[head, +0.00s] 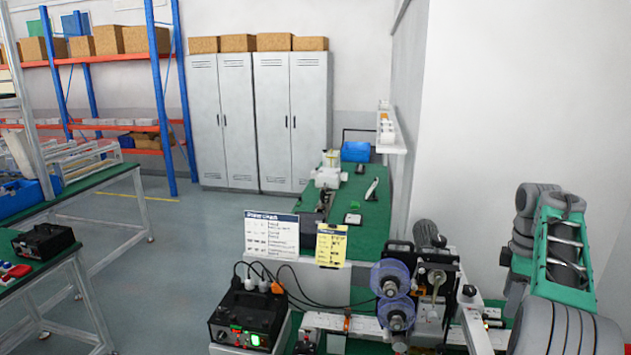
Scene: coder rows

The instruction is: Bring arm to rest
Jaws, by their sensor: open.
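My arm (561,326) is at the right edge of the head view, with thick grey rounded joints, close to the white wall. The hand end of my arm cannot be made out, so I do not see my gripper or its fingertips. Left of my arm is a coder machine (437,275) with two purple-rimmed reels (390,279), and my arm hides part of the bench around it.
A black control box (245,316) with a green light and cables stands front centre. Behind it is a green-topped bench (343,231) with a white device (328,170). Workbenches (92,182) stand left. Grey lockers (262,120) are at the back. Floor (180,240) between is clear.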

